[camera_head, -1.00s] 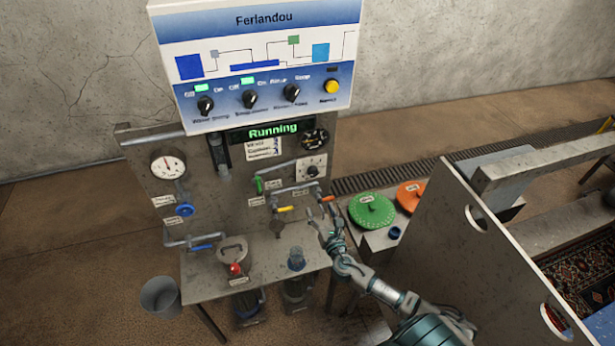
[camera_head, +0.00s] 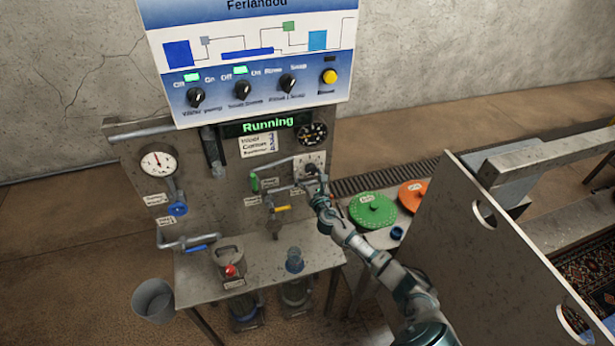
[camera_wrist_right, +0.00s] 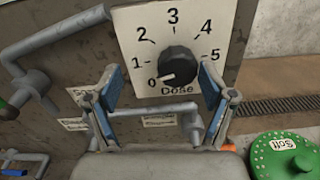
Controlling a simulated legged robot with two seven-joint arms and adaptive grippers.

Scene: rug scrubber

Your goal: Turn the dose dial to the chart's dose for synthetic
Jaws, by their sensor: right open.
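The dose dial is a black knob (camera_wrist_right: 179,66) on a white plate marked 0 to 5, labelled Dose. Its white mark points lower left, at 0. In the head view the dial plate (camera_head: 302,161) is on the right of the panel, with the knob partly hidden by my gripper. My right gripper (camera_head: 316,188) is in front of it. In the right wrist view its two blue-padded fingers (camera_wrist_right: 162,103) are spread wide, below and either side of the knob, holding nothing. The white dose chart (camera_head: 258,145) hangs under the Running display; its numbers are too small to read surely. My left gripper is out of view.
Pipes with a green handle (camera_head: 254,184) and a yellow handle (camera_head: 283,208) are close left of and below the dial. A green Soft disc (camera_head: 372,211) and an orange disc (camera_head: 411,196) lie to the right. A grey upright board (camera_head: 440,235) stands right of my arm.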

